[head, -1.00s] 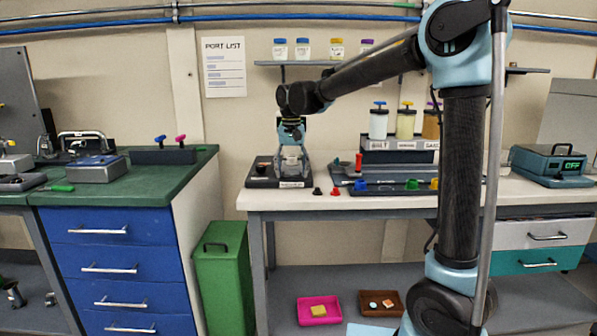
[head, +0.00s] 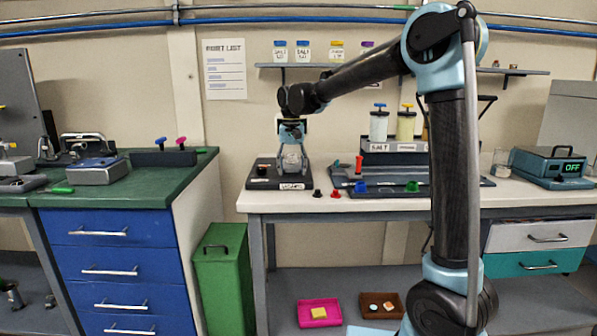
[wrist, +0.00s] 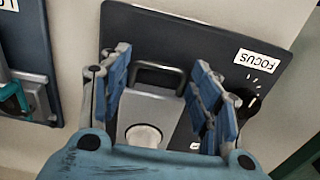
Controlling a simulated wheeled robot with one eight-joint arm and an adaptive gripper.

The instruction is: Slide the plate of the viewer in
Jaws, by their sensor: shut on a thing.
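The viewer (head: 261,172) is a dark, flat box at the left end of the white bench. In the wrist view its dark top (wrist: 215,38) carries a label reading FOCUS and a black knob near it. A pale metal plate (wrist: 151,105) with a whitish round spot and a dark loop handle (wrist: 157,68) lies in the viewer. In the head view my gripper (head: 292,160) is over the viewer; the plate is mostly hidden there.
A dark tray (head: 390,190) with coloured items is to the right of the viewer. Small red and black pieces (head: 326,193) lie on the bench front. Lidded jars (head: 379,124) stand behind the tray. A green bin (head: 222,275) stands left of the bench.

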